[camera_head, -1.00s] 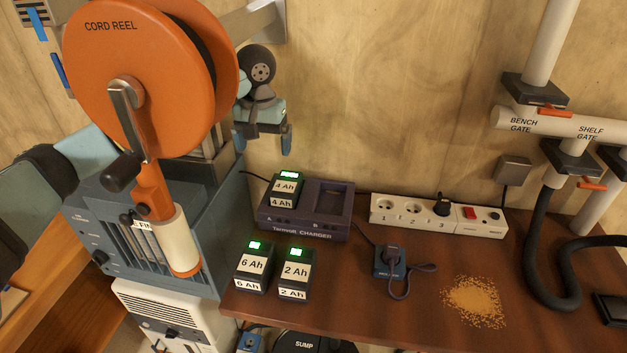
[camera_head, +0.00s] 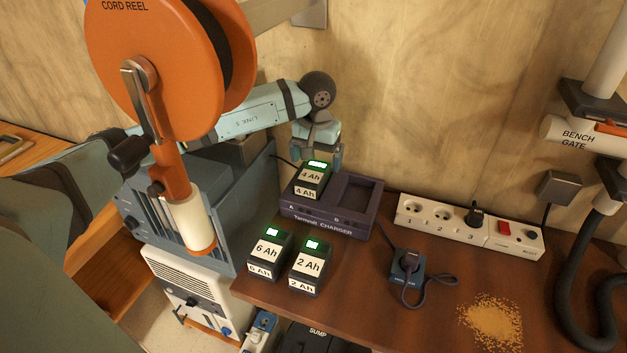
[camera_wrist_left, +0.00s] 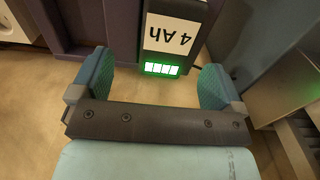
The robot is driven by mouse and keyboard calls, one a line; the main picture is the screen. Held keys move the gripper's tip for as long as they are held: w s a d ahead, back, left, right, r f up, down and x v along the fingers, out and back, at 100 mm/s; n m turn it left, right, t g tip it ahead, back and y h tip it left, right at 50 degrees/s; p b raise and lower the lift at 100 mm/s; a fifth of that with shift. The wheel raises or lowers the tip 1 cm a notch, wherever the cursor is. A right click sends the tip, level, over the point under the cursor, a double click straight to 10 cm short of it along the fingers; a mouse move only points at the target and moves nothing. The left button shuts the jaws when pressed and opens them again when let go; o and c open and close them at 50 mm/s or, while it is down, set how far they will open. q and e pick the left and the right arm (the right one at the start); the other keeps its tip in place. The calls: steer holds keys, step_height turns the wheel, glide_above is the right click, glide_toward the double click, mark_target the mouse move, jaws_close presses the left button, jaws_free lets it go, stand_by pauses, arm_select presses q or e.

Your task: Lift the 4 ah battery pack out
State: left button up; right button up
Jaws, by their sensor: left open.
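The 4 Ah battery pack (camera_head: 312,180) is black with white labels and a lit green display. It sits in bay A, the left bay of the dark purple charger (camera_head: 330,214). My left gripper (camera_head: 317,160) is open just above and behind the pack in the head view. In the left wrist view the pack (camera_wrist_left: 172,32) shows upside down ahead of the open fingers (camera_wrist_left: 158,82), with its green display near the gap between them. The fingers look apart from the pack. My right gripper is not in view.
Bay B of the charger (camera_head: 357,192) is empty. The 6 Ah pack (camera_head: 266,253) and 2 Ah pack (camera_head: 309,268) stand in front. A power strip (camera_head: 467,226) lies to the right. The orange cord reel (camera_head: 160,70) hangs at the left, near my left arm.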

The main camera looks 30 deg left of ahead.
mark_target(313, 172)
arm_select(q)
steer(key=f, duration=0.5)
steer(key=shift+a+f+p, duration=0.1)
steer(key=shift+a+p, duration=0.2)
steer(key=shift+a, duration=0.1)
steer(key=shift+s, duration=0.1)
steer(key=shift+c, duration=0.2)
steer(key=c, duration=0.9)
